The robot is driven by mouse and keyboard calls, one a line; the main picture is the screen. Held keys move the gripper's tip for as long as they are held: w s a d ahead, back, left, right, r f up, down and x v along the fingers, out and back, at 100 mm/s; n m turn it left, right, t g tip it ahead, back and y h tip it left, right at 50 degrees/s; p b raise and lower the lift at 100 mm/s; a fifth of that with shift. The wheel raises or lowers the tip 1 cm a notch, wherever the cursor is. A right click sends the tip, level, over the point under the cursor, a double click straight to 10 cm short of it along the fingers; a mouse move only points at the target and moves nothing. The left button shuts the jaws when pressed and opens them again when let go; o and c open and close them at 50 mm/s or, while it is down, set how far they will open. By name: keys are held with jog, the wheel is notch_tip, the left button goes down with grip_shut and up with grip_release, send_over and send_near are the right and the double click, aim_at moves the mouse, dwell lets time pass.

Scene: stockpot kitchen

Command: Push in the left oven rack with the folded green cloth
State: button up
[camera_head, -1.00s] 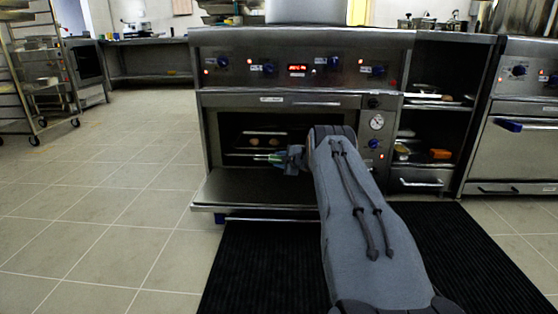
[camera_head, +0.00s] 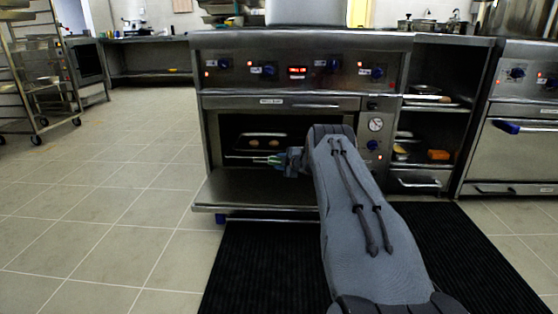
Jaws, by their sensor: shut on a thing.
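The oven (camera_head: 285,102) stands ahead with its door (camera_head: 255,188) folded down flat. Inside the dark cavity is a rack (camera_head: 240,155) with a few round brown items (camera_head: 265,140) at its back. My gripper (camera_head: 277,160) is at the oven opening, at the rack's front right. It is shut on a small green thing (camera_head: 262,159), which looks like the folded cloth. Whether the cloth touches the rack I cannot tell. My arm hides the right part of the opening.
The lowered door juts out over a black floor mat (camera_head: 260,265). Open shelves (camera_head: 430,115) stand right of the oven, and a second oven (camera_head: 520,140) is further right. A wheeled rack (camera_head: 40,80) stands at far left. The tiled floor at left is clear.

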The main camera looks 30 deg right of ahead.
jog(key=shift+o, duration=0.2)
jog(key=shift+s+a+r+p, duration=0.15)
jog(key=shift+r+p, duration=0.4)
jog(key=shift+s+a+r+p, duration=0.15)
jog(key=shift+r+p, duration=0.35)
jog(key=shift+r, duration=0.15)
grip_shut()
jog(key=shift+s+a+r+p, duration=0.4)
jog(key=shift+s+p, duration=0.25)
jog(key=shift+p, duration=0.85)
jog(key=shift+s+r, duration=0.1)
jog(key=shift+s+f, duration=0.1)
jog(key=shift+f, duration=0.35)
jog(key=shift+s+a+f, duration=0.1)
jog(key=shift+a, duration=0.05)
